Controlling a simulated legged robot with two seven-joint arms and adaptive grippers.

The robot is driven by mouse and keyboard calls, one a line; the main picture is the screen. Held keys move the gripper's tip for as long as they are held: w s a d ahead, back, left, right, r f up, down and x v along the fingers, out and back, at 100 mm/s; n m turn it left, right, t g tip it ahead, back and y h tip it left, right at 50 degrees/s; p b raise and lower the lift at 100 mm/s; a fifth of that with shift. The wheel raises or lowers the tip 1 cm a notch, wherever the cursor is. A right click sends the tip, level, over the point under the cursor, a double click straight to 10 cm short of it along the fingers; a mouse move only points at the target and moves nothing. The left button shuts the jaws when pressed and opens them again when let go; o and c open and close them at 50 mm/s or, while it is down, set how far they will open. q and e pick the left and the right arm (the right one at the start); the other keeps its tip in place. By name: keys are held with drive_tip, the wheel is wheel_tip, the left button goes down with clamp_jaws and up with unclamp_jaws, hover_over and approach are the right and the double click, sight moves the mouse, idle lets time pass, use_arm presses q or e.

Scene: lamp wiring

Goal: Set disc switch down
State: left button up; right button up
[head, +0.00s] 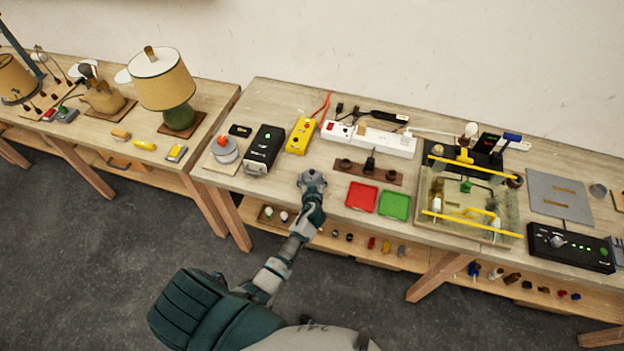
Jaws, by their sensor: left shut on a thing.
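My left gripper (312,179) is over the front part of the right-hand workbench (270,189), left of the red tray. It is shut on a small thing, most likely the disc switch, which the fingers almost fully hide. I cannot tell whether that thing touches the bench top. My right gripper is not in view.
A red tray (361,197) and a green tray (395,205) lie right of my gripper. Behind it are a wooden strip with dark fittings (383,176), a yellow box (300,136), a black box (264,150) and a white power strip (372,139). Bare bench top lies left of the gripper.

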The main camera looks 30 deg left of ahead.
use_arm(q)
drive_tip(key=o, duration=1.3)
